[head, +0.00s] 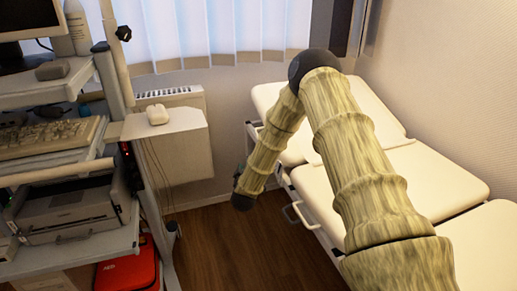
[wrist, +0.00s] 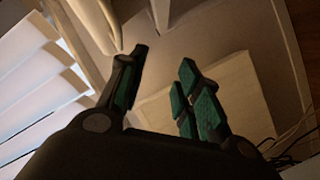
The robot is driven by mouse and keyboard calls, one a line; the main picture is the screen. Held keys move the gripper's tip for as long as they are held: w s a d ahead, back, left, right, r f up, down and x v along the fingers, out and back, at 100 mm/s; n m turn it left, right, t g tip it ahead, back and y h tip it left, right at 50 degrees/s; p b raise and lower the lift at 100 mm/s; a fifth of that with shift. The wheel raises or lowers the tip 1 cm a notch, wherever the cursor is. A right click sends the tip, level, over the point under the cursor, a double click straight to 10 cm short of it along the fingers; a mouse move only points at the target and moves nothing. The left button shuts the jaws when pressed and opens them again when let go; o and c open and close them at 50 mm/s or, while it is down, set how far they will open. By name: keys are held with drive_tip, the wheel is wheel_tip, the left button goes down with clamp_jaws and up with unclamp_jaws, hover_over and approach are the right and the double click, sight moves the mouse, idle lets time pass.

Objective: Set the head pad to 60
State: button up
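The cream exam bed (head: 440,175) stands along the right wall in the head view. Its far section, seemingly the head pad (head: 377,112), lies beyond my arm and is partly hidden by it. No angle reading shows. My gripper (head: 238,178) hangs at the low end of my arm, left of the bed, small and mostly hidden in the head view. In the wrist view my gripper (wrist: 163,78) has its teal-padded fingers spread apart with nothing between them. A metal handle (head: 298,214) shows on the bed's near side.
At left stands a cart with a keyboard (head: 48,137), a printer (head: 72,205) and a red bag (head: 127,272). A white mouse (head: 157,115) sits on its side box, with cables hanging below. A radiator (head: 188,93) is under the window. Wooden floor (head: 225,250) is clear between cart and bed.

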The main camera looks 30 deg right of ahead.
drive_tip(key=w+d+r+h, duration=0.1)
drive_tip(key=w+d, duration=0.2)
drive_tip(key=d, duration=0.1)
drive_tip(key=w+d+r+b, duration=0.1)
drive_tip(key=w+d+r, duration=0.1)
drive_tip(key=w+d, duration=0.2)
drive_tip(key=w+d+r+h, duration=0.1)
drive_tip(key=w+d, duration=0.2)
drive_tip(key=d, duration=0.1)
drive_tip(key=shift+w+d+r+m+h+b, duration=0.15)
drive_tip(key=shift+w+r+m+h+b, duration=0.1)
drive_tip(key=shift+r+m+h+b, duration=0.05)
clamp_jaws()
